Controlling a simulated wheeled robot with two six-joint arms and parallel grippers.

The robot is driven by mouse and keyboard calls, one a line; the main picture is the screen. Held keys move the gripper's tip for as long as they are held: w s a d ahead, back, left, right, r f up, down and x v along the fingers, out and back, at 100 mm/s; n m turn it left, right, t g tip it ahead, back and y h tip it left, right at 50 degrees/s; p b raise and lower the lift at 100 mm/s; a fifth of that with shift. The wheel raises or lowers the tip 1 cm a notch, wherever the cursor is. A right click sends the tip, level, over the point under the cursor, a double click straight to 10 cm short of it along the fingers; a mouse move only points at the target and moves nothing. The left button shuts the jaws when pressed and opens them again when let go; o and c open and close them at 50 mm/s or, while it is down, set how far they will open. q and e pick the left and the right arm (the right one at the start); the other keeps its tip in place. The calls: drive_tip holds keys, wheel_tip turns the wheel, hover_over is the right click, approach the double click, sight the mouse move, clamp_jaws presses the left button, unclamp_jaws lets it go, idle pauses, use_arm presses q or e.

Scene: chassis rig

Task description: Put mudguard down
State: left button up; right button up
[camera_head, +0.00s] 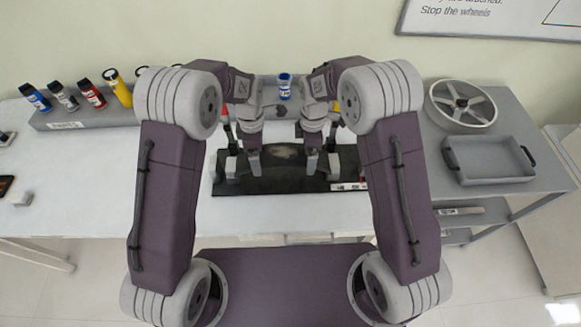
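A black, flat-looking piece (285,183) lies at the middle of the white table, with a pale, shiny patch near its centre. I cannot tell whether it is the mudguard or a mat under it. My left gripper (243,164) is over its left part, fingers pointing down and spread apart. My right gripper (323,162) is over its right part, fingers also down and apart. Dark surface shows between the fingers of each. No object is clearly clamped in either gripper. Whether the fingertips touch the black piece is unclear. My arms hide much of the area behind.
A grey rack (75,120) with several coloured bottles stands at the back left. A blue-and-white bottle (284,86) stands behind the grippers. A spoked wheel (461,105) and an empty grey tray (488,158) are on the right table. The white table (80,190) at left is mostly clear.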

use_arm(q)
drive_tip(key=shift+r, duration=0.15)
use_arm(e)
wheel_tip(320, 180, up, 11)
drive_tip(key=shift+r, duration=0.1)
use_arm(q)
wheel_tip(320, 180, up, 12)
use_arm(e)
drive_tip(key=shift+r, duration=0.45)
